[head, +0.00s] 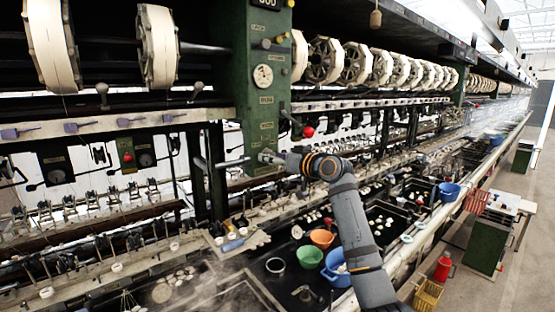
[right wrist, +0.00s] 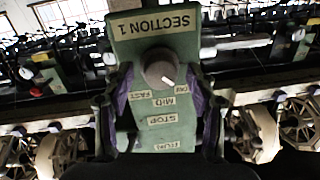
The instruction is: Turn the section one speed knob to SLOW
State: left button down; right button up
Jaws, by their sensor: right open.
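The section one speed knob (right wrist: 158,66) is a round grey knob on a green panel (right wrist: 150,24) in the right wrist view, which shows it upside down. Its white mark points down and right in the picture, between the MID label (right wrist: 164,101) and a partly covered label (right wrist: 182,89). The FAST label (right wrist: 139,95) is on the other side. My right gripper (right wrist: 162,88) is open, with purple-padded fingers on either side of the knob and a gap to each. In the head view my right gripper (head: 271,157) is at the green column (head: 258,95); the knob is hidden there. My left gripper is not in view.
STOP (right wrist: 162,119) and RUN (right wrist: 167,145) labels sit below the knob in the wrist view. A red button (head: 309,131) is beside the column. White reels (head: 158,46) line the machine above. Basins with orange (head: 321,238) and green (head: 309,257) bowls lie below my arm.

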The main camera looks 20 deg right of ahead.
jog(key=v, duration=1.1)
jog(key=shift+s, duration=0.4)
jog(key=shift+d, duration=0.15)
